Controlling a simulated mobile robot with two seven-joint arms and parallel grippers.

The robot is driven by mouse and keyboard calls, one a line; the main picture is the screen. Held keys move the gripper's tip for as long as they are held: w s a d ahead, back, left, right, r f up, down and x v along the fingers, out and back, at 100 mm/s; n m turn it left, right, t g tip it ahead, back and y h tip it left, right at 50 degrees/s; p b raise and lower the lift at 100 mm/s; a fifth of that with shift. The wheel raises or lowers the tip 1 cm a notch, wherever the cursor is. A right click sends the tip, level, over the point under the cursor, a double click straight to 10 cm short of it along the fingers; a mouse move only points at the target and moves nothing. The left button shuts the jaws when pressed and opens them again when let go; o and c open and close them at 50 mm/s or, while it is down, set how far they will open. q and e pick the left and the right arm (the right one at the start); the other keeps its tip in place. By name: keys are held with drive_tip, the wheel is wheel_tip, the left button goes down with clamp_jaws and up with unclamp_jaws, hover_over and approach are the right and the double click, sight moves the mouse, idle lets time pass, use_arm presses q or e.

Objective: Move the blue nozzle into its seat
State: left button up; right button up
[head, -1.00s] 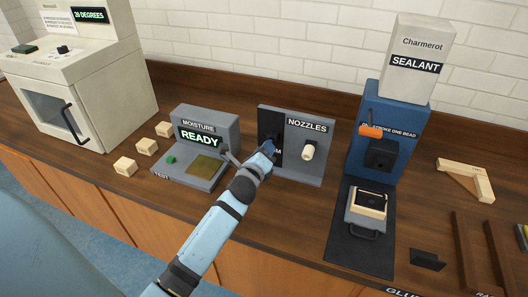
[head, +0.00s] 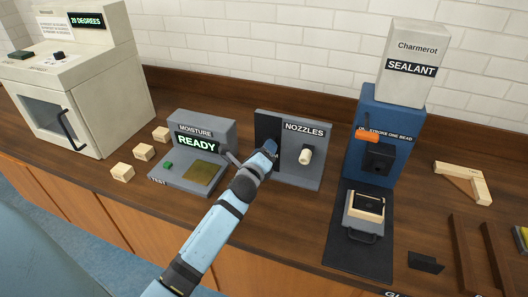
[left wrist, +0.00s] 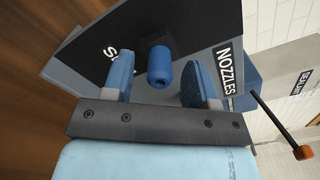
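The blue nozzle (left wrist: 160,66) sits on a dark peg on the dark panel of the nozzles stand (left wrist: 200,25). The gripper is open. In the head view my left gripper (head: 268,150) is at the left half of the nozzles stand (head: 300,175) and hides the blue nozzle. A cream nozzle (head: 305,155) sits on the right half. My right gripper is not in view.
The blue sealant machine (head: 370,110) stands right of the stand, with a black block (head: 379,158) on its front and an orange-tipped lever (head: 367,137). The moisture tester (head: 205,140) is close on the left. Clear counter lies in front of the stand.

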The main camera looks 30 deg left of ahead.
use_arm(q)
drive_tip(key=b+v, duration=0.2)
drive_tip(key=v, duration=1.2)
drive_tip(key=shift+w, duration=0.1)
idle(0.5)
